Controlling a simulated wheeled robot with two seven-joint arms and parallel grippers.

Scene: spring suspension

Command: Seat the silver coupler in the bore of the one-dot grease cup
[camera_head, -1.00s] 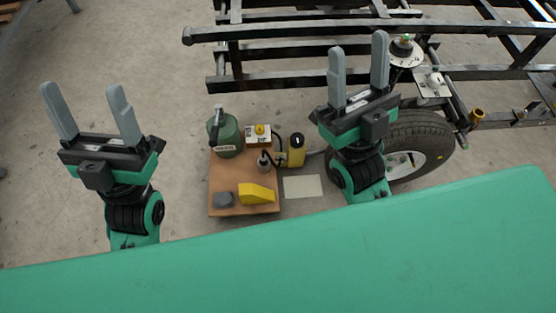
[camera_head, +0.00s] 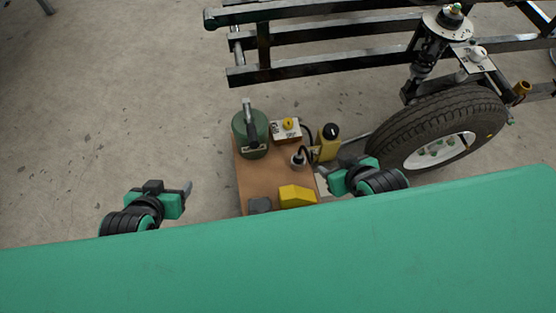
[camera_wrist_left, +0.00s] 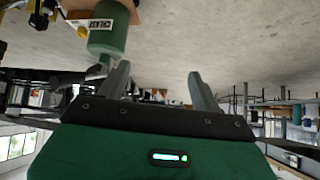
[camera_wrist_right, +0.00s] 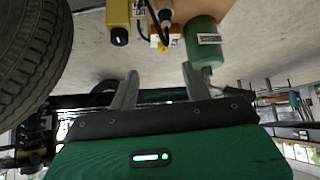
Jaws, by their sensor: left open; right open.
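A small silver-grey fitting (camera_head: 298,159), which looks like the coupler, stands on a brown board with a black hose at its top. It also shows near the top of the right wrist view (camera_wrist_right: 166,16). No dot marks can be read, so I cannot tell which part is the one-dot grease cup; a pale round plate (camera_head: 436,22) and a smaller plate with a white knob (camera_head: 478,54) sit by the suspension strut. My left gripper (camera_head: 188,188) is open and empty, left of the board. My right gripper (camera_head: 321,171) is open and empty, close to the board's right edge.
The brown board (camera_head: 251,181) carries a green grease canister (camera_head: 250,135), a box with a yellow button (camera_head: 287,129), a yellow block (camera_head: 296,195) and a grey block (camera_head: 260,205). A yellow pump (camera_head: 328,141) stands beside it. The tyre (camera_head: 400,125) and black frame lie right and behind.

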